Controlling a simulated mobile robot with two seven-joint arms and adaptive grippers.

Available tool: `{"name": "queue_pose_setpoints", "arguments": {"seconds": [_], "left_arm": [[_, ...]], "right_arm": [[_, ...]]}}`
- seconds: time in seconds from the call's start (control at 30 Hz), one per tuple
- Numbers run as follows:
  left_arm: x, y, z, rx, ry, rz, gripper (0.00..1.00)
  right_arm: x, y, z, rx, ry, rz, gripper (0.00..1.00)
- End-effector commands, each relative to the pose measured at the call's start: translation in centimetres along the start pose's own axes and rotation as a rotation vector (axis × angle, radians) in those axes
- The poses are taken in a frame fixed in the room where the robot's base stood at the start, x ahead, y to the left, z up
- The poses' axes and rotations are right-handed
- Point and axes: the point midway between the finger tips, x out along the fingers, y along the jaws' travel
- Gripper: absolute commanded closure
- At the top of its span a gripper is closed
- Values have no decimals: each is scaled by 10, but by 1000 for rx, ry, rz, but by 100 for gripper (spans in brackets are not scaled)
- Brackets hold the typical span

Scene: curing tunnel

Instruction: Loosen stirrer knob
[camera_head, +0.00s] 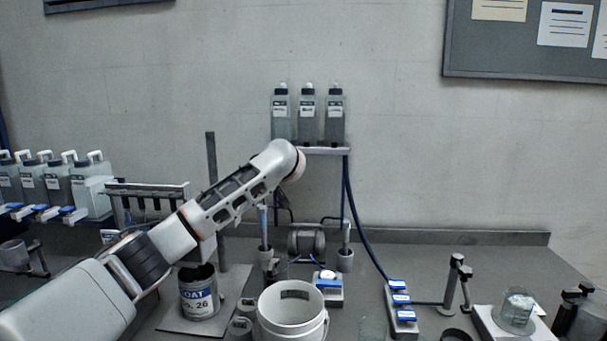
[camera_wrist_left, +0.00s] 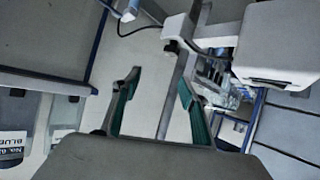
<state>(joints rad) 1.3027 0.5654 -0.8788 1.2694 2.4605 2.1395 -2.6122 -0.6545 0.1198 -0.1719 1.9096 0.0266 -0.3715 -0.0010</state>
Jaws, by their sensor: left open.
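The stirrer's grey upright post (camera_head: 211,150) rises from a flat base plate (camera_head: 180,318) in the head view, partly behind my left arm. The stirrer head is hidden there by the arm. In the left wrist view, a metal post (camera_wrist_left: 172,100) runs between and beyond my left gripper's fingers, with a pale clamp block (camera_wrist_left: 180,30) on it. A small dark knob (camera_wrist_left: 171,47) seems to stick out of that block. A white housing (camera_wrist_left: 280,45) sits to the right. My left gripper (camera_wrist_left: 160,82) is open, with nothing held. My right gripper is not in view.
A labelled can (camera_head: 199,297) stands on the base plate below my arm. A white bucket (camera_head: 291,315) is in front. A shelf with several bottles (camera_head: 308,118) is behind. Jugs (camera_head: 60,188) stand at left. A beaker (camera_head: 516,310) stands at right. Bench at back right is clear.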

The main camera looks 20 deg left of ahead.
Motion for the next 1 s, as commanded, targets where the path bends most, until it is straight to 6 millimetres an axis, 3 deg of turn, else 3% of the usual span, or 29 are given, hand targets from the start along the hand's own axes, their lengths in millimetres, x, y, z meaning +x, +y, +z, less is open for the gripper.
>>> {"name": "queue_pose_setpoints", "arguments": {"seconds": [0.37, 0.6, 1.0], "left_arm": [[-25, 49, -5, -22, 363, 218, 57], [-60, 74, -2, -38, 547, 378, 57], [-121, 98, 16, -43, 749, 608, 57]], "right_arm": [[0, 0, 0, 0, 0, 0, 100], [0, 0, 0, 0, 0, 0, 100], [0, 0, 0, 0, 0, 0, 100]]}}
